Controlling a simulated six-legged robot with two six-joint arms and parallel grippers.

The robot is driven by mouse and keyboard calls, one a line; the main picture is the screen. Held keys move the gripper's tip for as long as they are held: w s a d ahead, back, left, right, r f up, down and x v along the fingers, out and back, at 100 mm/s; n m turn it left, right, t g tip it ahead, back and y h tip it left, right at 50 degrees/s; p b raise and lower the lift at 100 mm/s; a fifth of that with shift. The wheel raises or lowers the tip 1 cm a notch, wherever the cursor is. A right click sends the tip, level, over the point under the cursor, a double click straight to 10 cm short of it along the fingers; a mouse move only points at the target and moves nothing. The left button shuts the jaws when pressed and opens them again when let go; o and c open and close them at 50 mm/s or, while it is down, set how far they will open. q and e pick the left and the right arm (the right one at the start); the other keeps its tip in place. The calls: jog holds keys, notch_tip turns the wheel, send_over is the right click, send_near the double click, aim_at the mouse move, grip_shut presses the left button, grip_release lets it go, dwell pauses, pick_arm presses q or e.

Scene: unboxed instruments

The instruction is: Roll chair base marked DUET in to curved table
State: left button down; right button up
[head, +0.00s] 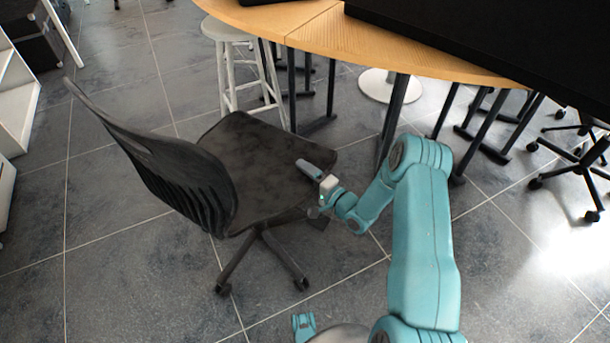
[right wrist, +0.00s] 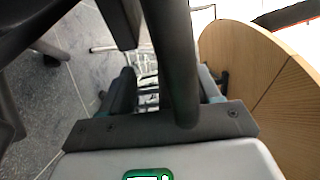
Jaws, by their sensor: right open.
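The black swivel chair (head: 240,165) stands on the tiled floor left of the curved table, its backrest to the left and its seat toward the table. Its dark base legs (head: 262,262) with casters show below; no DUET marking is readable. The curved wooden table (head: 390,45) is behind and to the right, and its top also shows in the right wrist view (right wrist: 255,75). My right gripper (head: 309,170) is open at the seat's right edge. In the right wrist view a dark tube (right wrist: 172,60) runs between its fingers; I cannot tell whether they touch it.
A white stool (head: 238,75) stands at the table's left edge behind the chair. Dark table legs (head: 392,115) stand right of the seat. A black slab (head: 480,40) covers part of the tabletop. More caster bases (head: 580,165) are at far right. White shelving (head: 15,105) is at left.

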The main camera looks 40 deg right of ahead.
grip_shut()
dwell(1.4)
